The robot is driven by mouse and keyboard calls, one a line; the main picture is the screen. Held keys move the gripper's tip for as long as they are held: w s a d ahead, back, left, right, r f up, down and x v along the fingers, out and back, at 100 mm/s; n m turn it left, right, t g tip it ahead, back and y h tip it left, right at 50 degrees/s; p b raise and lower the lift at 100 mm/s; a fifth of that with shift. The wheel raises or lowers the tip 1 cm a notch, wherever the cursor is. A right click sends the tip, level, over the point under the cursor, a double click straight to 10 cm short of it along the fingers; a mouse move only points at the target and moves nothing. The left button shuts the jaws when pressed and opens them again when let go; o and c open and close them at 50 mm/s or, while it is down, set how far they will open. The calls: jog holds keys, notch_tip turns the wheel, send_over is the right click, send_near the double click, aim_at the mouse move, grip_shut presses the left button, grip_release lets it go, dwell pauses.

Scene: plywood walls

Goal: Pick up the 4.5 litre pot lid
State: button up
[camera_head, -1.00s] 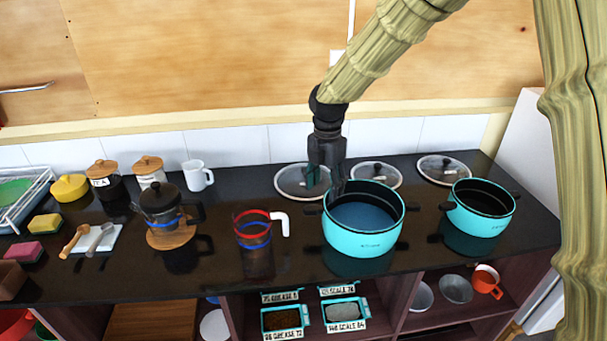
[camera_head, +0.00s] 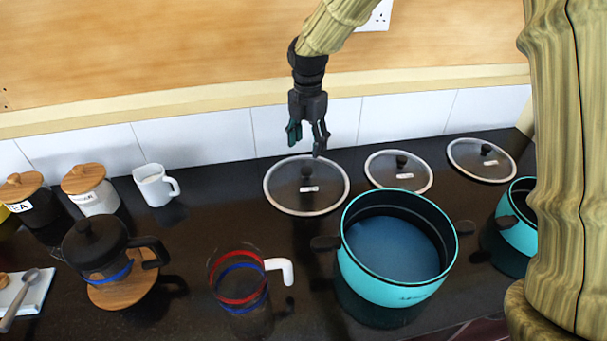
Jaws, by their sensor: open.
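Three round glass lids with pale rims and dark knobs lie on the dark counter along the back wall. The left lid (camera_head: 283,188) looks the largest; the middle lid (camera_head: 385,178) and right lid (camera_head: 468,158) are beside it. Each has a small white label, too small to read, so I cannot confirm which is the 4.5 litre one. My gripper (camera_head: 306,143) points down, open and empty, just above the back part of the left lid in the picture. Its fingers appear apart from the lid and its knob.
A turquoise pot (camera_head: 395,285) stands in front of the lids, and a second pot (camera_head: 517,232) is partly hidden by my arm. A measuring jug (camera_head: 240,285), French press (camera_head: 98,250) and white mug (camera_head: 153,187) stand left. The tiled wall (camera_head: 200,142) is close behind.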

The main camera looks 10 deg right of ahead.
aim_at(307, 169)
jog(key=shift+s+f, duration=0.2)
jog(key=shift+f, duration=0.25)
jog(key=f, duration=0.2)
jog(key=f+p, duration=0.1)
jog(key=f, duration=0.1)
jog(key=shift+w+a, duration=0.15)
jog(key=shift+w, duration=0.05)
jog(key=shift+s+f, duration=0.2)
jog(key=shift+s, duration=0.1)
jog(key=shift+s+f+p, duration=0.1)
jog(key=shift+f+p, duration=0.25)
jog(key=shift+p, duration=0.1)
jog(key=f+p, duration=0.1)
jog(key=f, duration=0.2)
jog(key=shift+w+f, duration=0.1)
jog(key=shift+w, duration=0.1)
jog(key=shift+s+f, duration=0.1)
jog(key=shift+f, duration=0.35)
grip_shut()
